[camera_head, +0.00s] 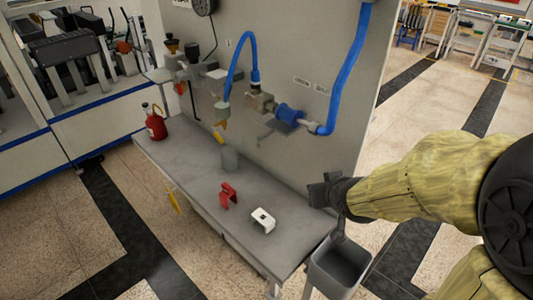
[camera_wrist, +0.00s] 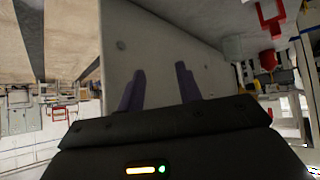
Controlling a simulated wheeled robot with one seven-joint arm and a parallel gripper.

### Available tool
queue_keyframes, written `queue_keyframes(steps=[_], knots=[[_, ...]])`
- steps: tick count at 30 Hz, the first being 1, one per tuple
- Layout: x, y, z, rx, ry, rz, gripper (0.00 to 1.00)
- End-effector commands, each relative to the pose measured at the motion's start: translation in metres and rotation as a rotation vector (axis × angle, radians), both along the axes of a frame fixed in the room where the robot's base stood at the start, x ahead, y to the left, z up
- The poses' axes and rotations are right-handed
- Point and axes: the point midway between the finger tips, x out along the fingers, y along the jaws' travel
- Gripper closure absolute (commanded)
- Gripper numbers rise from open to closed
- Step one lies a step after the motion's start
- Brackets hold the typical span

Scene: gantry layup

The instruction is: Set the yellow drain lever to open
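A small yellow lever (camera_head: 219,137) shows in the head view below the hose fitting on the grey panel, just above a clear jar (camera_head: 230,158). It looks tilted, but its exact setting is too small to tell. My gripper (camera_head: 318,192) is to the right of the lever, well apart from it, near the right end of the bench. In the wrist view my gripper's two dark fingers (camera_wrist: 160,88) stand apart with nothing between them. I cannot make out the yellow lever in the wrist view.
The bench (camera_head: 185,155) holds a red bottle (camera_head: 155,124), a red bracket (camera_head: 228,195) and a white block (camera_head: 263,220). A grey bin (camera_head: 340,265) is at its right end. Blue hoses (camera_head: 347,70) and pipe fittings (camera_head: 287,114) stick out from the panel (camera_head: 300,50). A yellow tag-like piece (camera_head: 172,198) hangs at the bench front.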

Motion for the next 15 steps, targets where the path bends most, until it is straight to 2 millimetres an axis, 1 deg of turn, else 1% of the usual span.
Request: queue_keyframes(steps=[2,5,6,9,12,15], knots=[[-0.014,-0.015,-0.015,-0.019,0.096,-0.055,0.65],[-0.04,-0.033,-0.036,-0.037,0.25,-0.126,0.65],[-0.052,-0.038,-0.044,-0.04,0.315,-0.151,0.65],[-0.08,-0.046,-0.058,-0.035,0.463,-0.198,0.65],[-0.1,-0.048,-0.065,-0.025,0.558,-0.221,0.65],[-0.107,-0.049,-0.067,-0.02,0.596,-0.228,0.65]])
